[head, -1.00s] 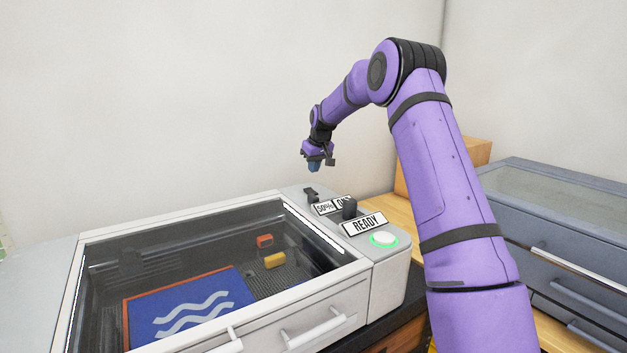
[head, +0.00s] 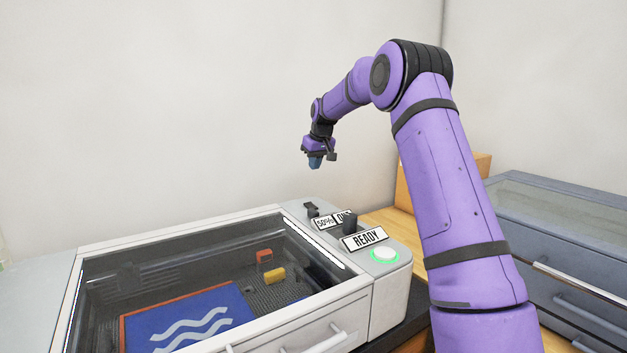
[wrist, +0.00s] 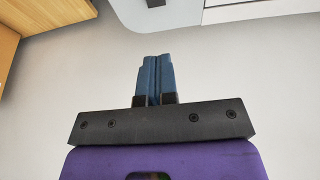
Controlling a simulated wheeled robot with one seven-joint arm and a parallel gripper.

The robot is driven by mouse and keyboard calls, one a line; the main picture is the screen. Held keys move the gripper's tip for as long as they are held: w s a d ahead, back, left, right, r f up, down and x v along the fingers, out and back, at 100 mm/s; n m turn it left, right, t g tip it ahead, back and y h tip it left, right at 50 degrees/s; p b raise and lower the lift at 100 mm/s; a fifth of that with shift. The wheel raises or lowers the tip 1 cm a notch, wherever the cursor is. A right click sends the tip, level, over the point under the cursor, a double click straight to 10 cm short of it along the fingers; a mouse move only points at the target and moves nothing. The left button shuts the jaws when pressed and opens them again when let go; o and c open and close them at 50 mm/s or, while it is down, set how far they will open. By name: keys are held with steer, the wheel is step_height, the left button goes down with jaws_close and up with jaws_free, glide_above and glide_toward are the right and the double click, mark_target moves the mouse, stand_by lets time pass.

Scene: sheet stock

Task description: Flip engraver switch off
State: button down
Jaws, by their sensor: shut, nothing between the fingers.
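The engraver (head: 352,304) is a light grey machine with a glass lid. On its right-hand panel, a small black switch-like part (head: 311,209) stands at the back. A black knob-like part (head: 350,224) stands nearer, partly hiding an "ON" label (head: 343,217) beside a "50%" label (head: 325,223). I cannot tell for sure which black part is the switch. My gripper (head: 315,164) is above the back of the panel, apart from it. Its blue fingers (wrist: 155,62) are shut and empty, pointing at the grey panel edge in the wrist view, where a dark part (wrist: 155,3) shows.
A "READY" sign (head: 365,239) and a green-ringed button (head: 385,255) are at the panel's front. Under the glass lie a blue sheet with white waves (head: 190,318) and small red and yellow blocks. A blue-grey cabinet (head: 570,255) and a cardboard box (head: 403,190) stand right.

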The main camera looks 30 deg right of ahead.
mark_target(309, 205)
steer(key=shift+w, duration=0.15)
steer(key=x, duration=1.3)
steer(key=shift+s+f, duration=0.25)
steer(key=shift+f, duration=0.25)
steer(key=shift+f, duration=0.1)
steer(key=shift+w+f, duration=0.2)
steer(key=shift+f, duration=0.2)
steer(key=shift+s+f, duration=0.15)
steer(key=shift+s, duration=0.75)
